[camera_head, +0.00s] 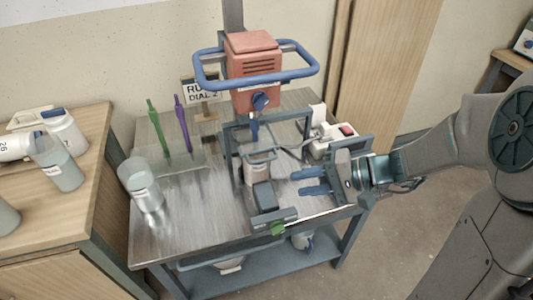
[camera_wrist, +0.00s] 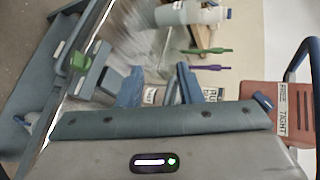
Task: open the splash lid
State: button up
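A small pale bucket (camera_head: 257,172) with a grey rim stands below the mixer, inside a grey frame (camera_head: 238,130). I cannot clearly make out the splash lid or whether it is shut; the bucket's top is small and partly crossed by the frame and mixer shaft. My gripper (camera_head: 297,182) is open and empty, right of the bucket and apart from it, its blue fingers pointing left. In the wrist view my gripper (camera_wrist: 158,84) shows its two fingers spread, with a small white label behind them.
The orange mixer head (camera_head: 254,70) with its blue loop handle hangs above. A dark block (camera_head: 264,196) and green knob (camera_head: 278,228) sit at the bench's front. A white box with a red switch (camera_head: 346,130) stands behind my gripper. A clear jar (camera_head: 140,180) stands left.

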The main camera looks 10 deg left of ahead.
jog(key=w+f+m+t+y+b, duration=0.35)
jog(key=w+f, duration=0.25)
jog(key=w, duration=0.2)
jog(key=w+p+x, duration=0.1)
jog(key=x, duration=1.3)
jog(key=shift+a+n+t+p, duration=0.2)
jog(key=shift+n+t+p, duration=0.15)
jog(key=shift+r, duration=0.15)
grip_shut()
jog(key=shift+d, duration=0.1)
